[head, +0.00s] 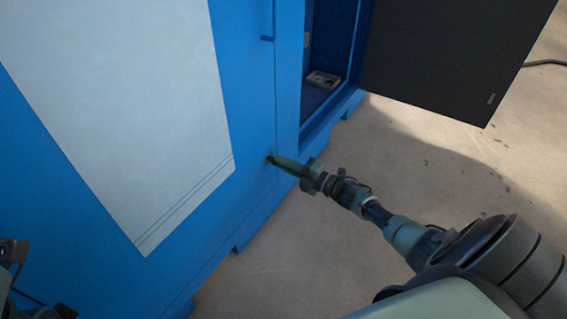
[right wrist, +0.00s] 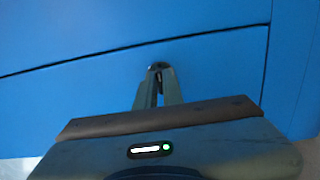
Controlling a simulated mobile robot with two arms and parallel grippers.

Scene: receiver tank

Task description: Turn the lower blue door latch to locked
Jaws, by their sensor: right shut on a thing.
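The lower latch (head: 268,157) is a small dark fitting low on the blue cabinet's front, near the door's corner edge. My right gripper (head: 272,159) reaches it from the right and is shut on it. In the right wrist view the two fingers of my right gripper (right wrist: 158,72) meet on the latch (right wrist: 158,66), beside a dark seam in the blue panel. The fingertips hide most of the latch, so its turn angle cannot be told. Dark parts of my left arm show at the lower left edge; its jaws cannot be made out.
A blue handle (head: 267,38) sits higher on the same blue cabinet (head: 250,110). A dark open door (head: 450,60) stands at the upper right, beside an opening with a small light tray (head: 323,79) inside. A white panel (head: 150,110) covers the left front. The floor (head: 440,165) is clear.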

